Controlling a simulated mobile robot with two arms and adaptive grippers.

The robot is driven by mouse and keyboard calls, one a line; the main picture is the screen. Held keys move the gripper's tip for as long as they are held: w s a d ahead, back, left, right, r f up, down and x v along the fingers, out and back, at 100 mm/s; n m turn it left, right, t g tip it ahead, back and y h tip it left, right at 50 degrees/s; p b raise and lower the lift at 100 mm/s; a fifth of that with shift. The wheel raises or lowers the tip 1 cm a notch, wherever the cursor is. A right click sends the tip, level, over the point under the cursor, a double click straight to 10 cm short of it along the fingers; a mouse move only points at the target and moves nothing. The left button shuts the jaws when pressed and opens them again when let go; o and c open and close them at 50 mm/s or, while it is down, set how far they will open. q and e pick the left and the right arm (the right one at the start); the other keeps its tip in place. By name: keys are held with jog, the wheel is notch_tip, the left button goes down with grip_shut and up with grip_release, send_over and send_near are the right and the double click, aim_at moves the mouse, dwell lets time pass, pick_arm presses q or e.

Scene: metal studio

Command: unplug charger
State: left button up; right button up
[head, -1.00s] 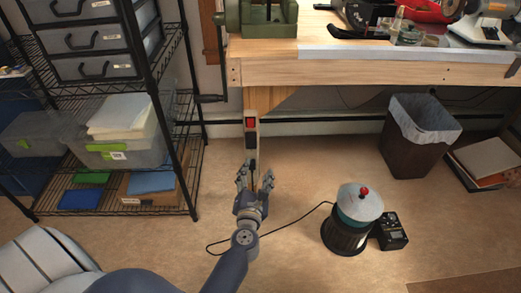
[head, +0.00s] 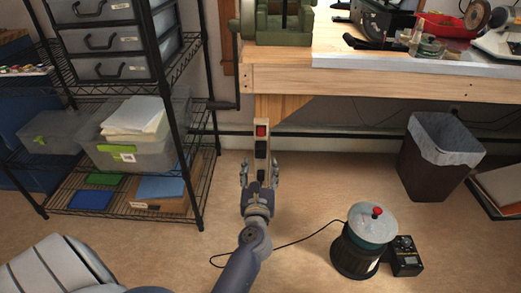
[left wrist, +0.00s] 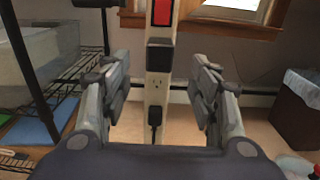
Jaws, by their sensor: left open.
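A pale upright power strip (head: 261,153) with a red switch (head: 261,131) stands against the bench leg. In the left wrist view the strip (left wrist: 157,98) shows a black block, an open socket below it, and a black charger plug (left wrist: 154,118) at the lower end. The plug's foot is hidden behind my palm. My left gripper (head: 260,171) is open, one finger on each side of the strip. In the left wrist view the gripper (left wrist: 157,70) shows clear gaps between both fingers and the strip. My right gripper is not in view.
A black cord (head: 290,244) runs over the floor to a tumbler with a red knob (head: 377,211), beside a small black box (head: 405,256). A wire shelf (head: 205,150) stands left, the wooden bench (head: 350,82) overhead, and a waste bin (head: 435,170) right.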

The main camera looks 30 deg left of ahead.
aim_at(261, 154)
pick_arm(q)
jog(key=x, duration=0.6)
jog(key=shift+w+a, duration=0.25)
jog(key=shift+w, duration=0.05)
jog(key=shift+w+a, duration=0.3)
jog(key=shift+w, duration=0.2)
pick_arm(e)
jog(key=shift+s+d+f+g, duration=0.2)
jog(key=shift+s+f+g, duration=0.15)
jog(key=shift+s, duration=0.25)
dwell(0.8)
pick_arm(q)
grip_shut()
jog(key=shift+s+d, duration=0.1)
jog(key=shift+s+d, duration=0.3)
jog(key=shift+s, duration=0.15)
jog(key=shift+p+v, duration=0.3)
jog(key=shift+v, duration=2)
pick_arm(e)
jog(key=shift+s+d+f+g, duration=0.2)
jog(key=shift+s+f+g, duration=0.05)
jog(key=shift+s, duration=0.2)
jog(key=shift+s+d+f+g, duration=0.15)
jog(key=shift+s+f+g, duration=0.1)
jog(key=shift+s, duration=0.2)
